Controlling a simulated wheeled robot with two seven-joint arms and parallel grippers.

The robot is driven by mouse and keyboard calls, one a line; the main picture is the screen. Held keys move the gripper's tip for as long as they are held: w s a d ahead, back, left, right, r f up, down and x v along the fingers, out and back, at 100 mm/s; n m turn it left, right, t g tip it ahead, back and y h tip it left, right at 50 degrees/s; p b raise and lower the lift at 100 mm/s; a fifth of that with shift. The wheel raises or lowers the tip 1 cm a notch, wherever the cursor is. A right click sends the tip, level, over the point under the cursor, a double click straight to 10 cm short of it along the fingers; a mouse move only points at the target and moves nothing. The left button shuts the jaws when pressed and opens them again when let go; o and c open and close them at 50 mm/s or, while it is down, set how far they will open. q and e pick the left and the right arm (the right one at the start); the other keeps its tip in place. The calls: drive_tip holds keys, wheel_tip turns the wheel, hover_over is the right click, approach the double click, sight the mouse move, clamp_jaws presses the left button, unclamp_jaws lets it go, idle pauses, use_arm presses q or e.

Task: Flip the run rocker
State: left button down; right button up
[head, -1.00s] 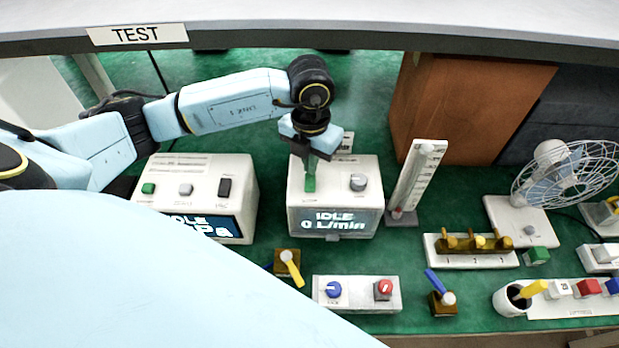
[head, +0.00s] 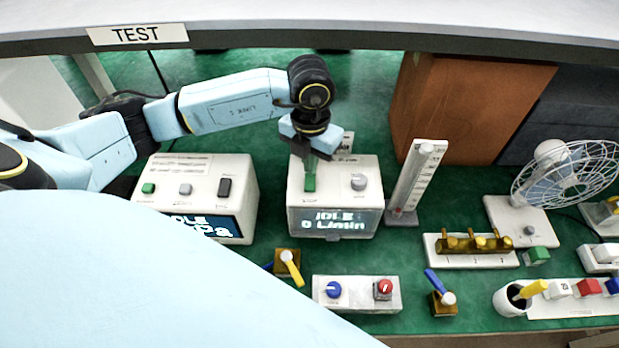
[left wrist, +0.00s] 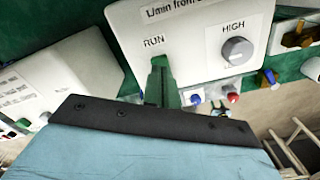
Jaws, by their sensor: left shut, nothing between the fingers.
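The pump box (head: 335,225) is white, with a lit display that reads IDLE and 0 L/min. The green run rocker (head: 310,183) is on its top face at the left. In the left wrist view the green piece (left wrist: 160,84) shows below the RUN label, partly hidden by my gripper. My left gripper (head: 308,165) is shut and empty, pointing down right at the rocker; I cannot tell whether it touches. A grey knob (head: 358,182) sits on the right of the box, and it shows in the left wrist view under the HIGH label (left wrist: 237,50). My right gripper is not in view.
A second white box (head: 200,180) with a pressure display stands to the left. A flow gauge (head: 415,180) stands close on the right. Valves (head: 288,262) and a knob panel (head: 357,293) lie in front. A shelf edge (head: 300,40) crosses above.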

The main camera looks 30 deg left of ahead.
use_arm(q)
drive_tip(key=shift+f+b, duration=0.8)
drive_tip(key=shift+f, duration=0.25)
idle(0.6)
drive_tip(key=shift+r, duration=0.1)
drive_tip(key=shift+r+p, duration=2.45)
drive_tip(key=shift+r, duration=1)
